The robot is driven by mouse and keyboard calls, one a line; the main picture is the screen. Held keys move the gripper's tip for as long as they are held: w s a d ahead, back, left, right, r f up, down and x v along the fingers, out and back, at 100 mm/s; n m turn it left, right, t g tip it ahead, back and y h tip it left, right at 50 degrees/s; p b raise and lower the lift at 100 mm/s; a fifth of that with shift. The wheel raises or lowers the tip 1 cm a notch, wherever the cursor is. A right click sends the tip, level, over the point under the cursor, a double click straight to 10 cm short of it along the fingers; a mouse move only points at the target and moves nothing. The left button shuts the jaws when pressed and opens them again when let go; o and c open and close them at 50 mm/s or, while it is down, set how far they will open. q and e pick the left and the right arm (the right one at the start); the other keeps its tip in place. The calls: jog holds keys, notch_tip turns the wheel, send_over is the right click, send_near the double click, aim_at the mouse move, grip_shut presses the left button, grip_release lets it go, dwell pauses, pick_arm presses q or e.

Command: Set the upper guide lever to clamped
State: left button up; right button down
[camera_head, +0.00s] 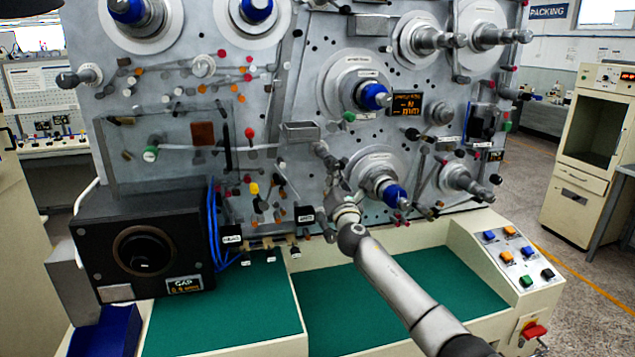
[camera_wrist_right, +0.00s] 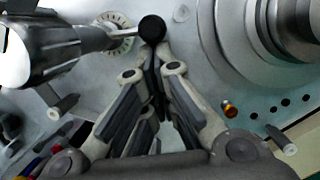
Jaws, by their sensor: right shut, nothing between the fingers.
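In the right wrist view a lever with a round black knob (camera_wrist_right: 152,27) reaches right from a pale graduated dial (camera_wrist_right: 115,20) on the grey panel. I cannot read which setting it stands at, nor confirm from a label that it is the upper guide lever. My right gripper (camera_wrist_right: 154,65) is shut and empty, its fingertips close to the knob; I cannot tell whether they touch it. In the head view my right gripper (camera_head: 322,152) is in front of the middle of the panel, and the lever cannot be made out there. My left gripper is not in view.
A blue-tipped spindle (camera_head: 395,195) stands close to the right of my right gripper. A grey box (camera_head: 299,132) juts out at its upper left. A black gap unit (camera_head: 140,250) sits at the lower left. The green bench top (camera_head: 335,315) below is clear.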

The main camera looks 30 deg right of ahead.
jog(key=shift+s+d+r+n+t+y, duration=0.1)
jog(key=shift+d+r+n+t+y, duration=0.15)
jog(key=shift+n, duration=0.55)
jog(key=shift+s+d+r+n+y, duration=0.15)
jog(key=shift+d+n, duration=0.25)
jog(key=shift+n, duration=0.4)
jog(key=shift+s+d+r+n+t+y, duration=0.1)
jog(key=shift+d+r+n+t+y, duration=0.15)
jog(key=shift+n, duration=0.55)
jog(key=shift+d, duration=0.1)
